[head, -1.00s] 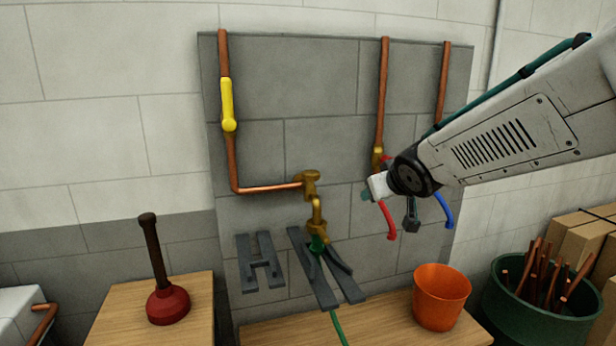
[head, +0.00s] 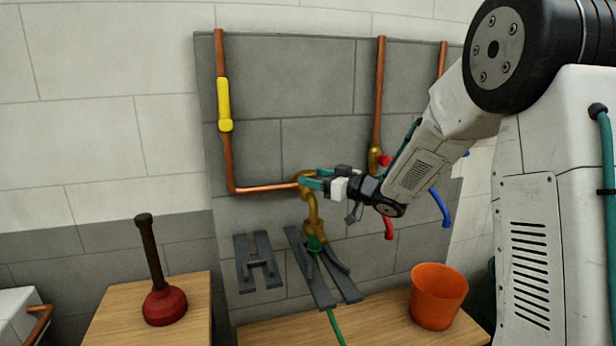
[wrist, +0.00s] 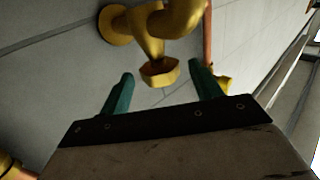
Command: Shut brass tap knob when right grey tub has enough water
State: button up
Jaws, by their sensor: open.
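The brass tap (head: 312,208) sits on the wall panel at the end of a copper pipe, with a green hose on its outlet. Its brass knob (wrist: 159,73) shows in the wrist view, ahead of and between my finger tips. My gripper (head: 314,179) is open, its teal fingers at the tap's upper part and partly covering it in the head view. I cannot tell whether the fingers touch the knob. No grey tub and no water level can be made out in either view.
Two grey brackets (head: 258,262) are on the panel below the tap. The green hose (head: 335,326) runs down out of view. An orange bucket (head: 438,297) stands on the wooden bench. A red lever (head: 388,228) and a blue lever (head: 440,208) are right of the tap. A plunger (head: 164,303) stands at left.

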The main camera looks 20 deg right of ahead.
jog(key=shift+x, duration=1.45)
jog(key=c, duration=1)
jog(key=shift+o, duration=0.2)
jog(key=shift+m+t+h, duration=0.3)
jog(key=m+t+h, duration=0.1)
jog(key=m+h, duration=0.1)
jog(key=h, duration=0.1)
jog(key=m+t+h, duration=0.1)
jog(key=m+h, duration=0.1)
jog(key=h, duration=0.1)
jog(key=shift+a+t, duration=0.1)
jog(key=shift+t, duration=0.2)
jog(key=shift+m+h, duration=1.15)
jog(key=shift+h, duration=0.6)
jog(key=shift+m+h, duration=1.15)
jog(key=shift+h, duration=0.9)
